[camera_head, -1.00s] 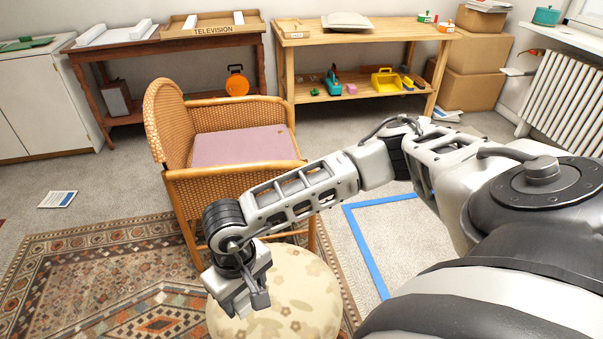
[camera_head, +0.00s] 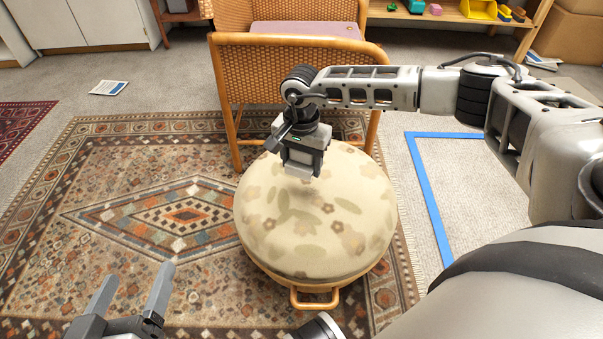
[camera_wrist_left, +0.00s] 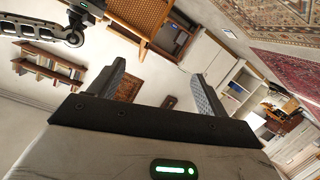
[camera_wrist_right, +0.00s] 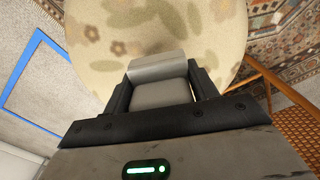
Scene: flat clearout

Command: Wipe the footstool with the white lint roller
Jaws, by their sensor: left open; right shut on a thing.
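The round footstool (camera_head: 330,225) has a cream floral top and a wooden lower frame with a loop handle at the front. My right gripper (camera_head: 303,150) is over the back part of its top, pointing down. It is shut on the white lint roller (camera_wrist_right: 158,70), which shows as a pale grey-white block between the fingers in the right wrist view. The roller's end is at or just above the cushion (camera_wrist_right: 100,30); I cannot tell whether it touches. My left gripper (camera_head: 137,277) is open and empty at the lower left, above the rug, apart from the footstool.
A wicker armchair (camera_head: 290,75) with a mauve cushion stands right behind the footstool. A patterned rug (camera_head: 130,160) lies under and left of it. Blue tape (camera_head: 428,200) marks the floor at right. A paper (camera_head: 108,88) lies on the carpet at the back left.

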